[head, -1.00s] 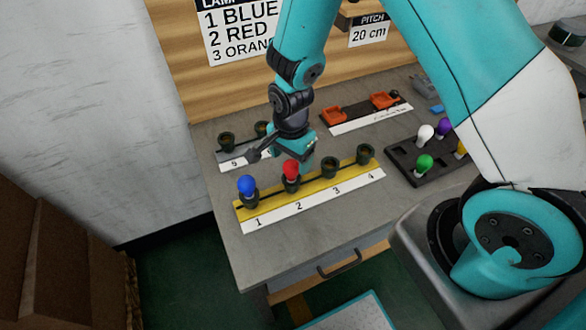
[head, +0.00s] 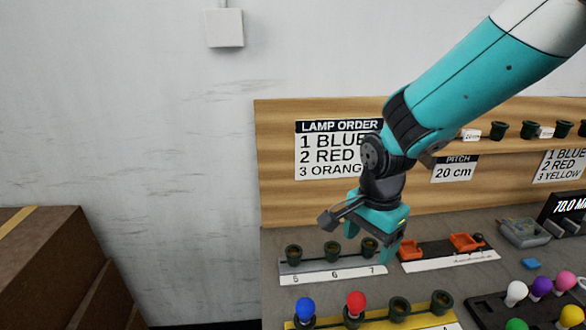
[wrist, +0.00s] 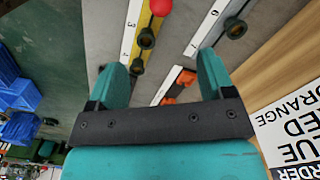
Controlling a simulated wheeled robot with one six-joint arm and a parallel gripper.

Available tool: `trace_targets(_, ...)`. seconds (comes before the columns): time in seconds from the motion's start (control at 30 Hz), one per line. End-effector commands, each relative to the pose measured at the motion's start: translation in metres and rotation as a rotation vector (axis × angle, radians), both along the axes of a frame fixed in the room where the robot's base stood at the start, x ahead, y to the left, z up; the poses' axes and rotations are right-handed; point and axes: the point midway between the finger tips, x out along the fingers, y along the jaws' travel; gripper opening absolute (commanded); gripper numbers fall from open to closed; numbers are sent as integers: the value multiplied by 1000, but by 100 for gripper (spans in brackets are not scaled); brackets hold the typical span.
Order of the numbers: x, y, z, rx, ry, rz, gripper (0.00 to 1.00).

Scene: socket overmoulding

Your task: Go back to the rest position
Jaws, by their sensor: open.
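My gripper (head: 372,240) is open and empty, raised above the bench in front of the lamp order sign. In the wrist view my gripper (wrist: 162,75) has its two teal fingers wide apart with nothing between them. A blue lamp (head: 305,310) stands in socket 1 and a red lamp (head: 355,304) in socket 2 of the yellow rail (head: 425,319). The two sockets to the right on that rail are empty. The red lamp (wrist: 160,7) also shows at the top of the wrist view.
A grey rail (head: 330,276) with empty sockets 5, 6 and 7 lies below the gripper. A fixture with orange blocks (head: 466,242) is to its right. A dark lamp tray (head: 485,312) holds several coloured lamps. The lamp order sign (head: 330,150) hangs behind.

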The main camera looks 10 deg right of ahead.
Motion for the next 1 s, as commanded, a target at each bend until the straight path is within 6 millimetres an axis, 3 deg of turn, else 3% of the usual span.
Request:
trace_targets(0.17,-41,15,46,102,-44,404,75)
trace_targets(0.3,-95,29,84,194,-126,886,75)
trace_targets(0.5,-159,40,113,257,-256,1429,75)
trace_targets(0.67,-180,42,119,268,-306,1613,75)
trace_targets(1.0,-181,42,119,269,-310,1629,75)
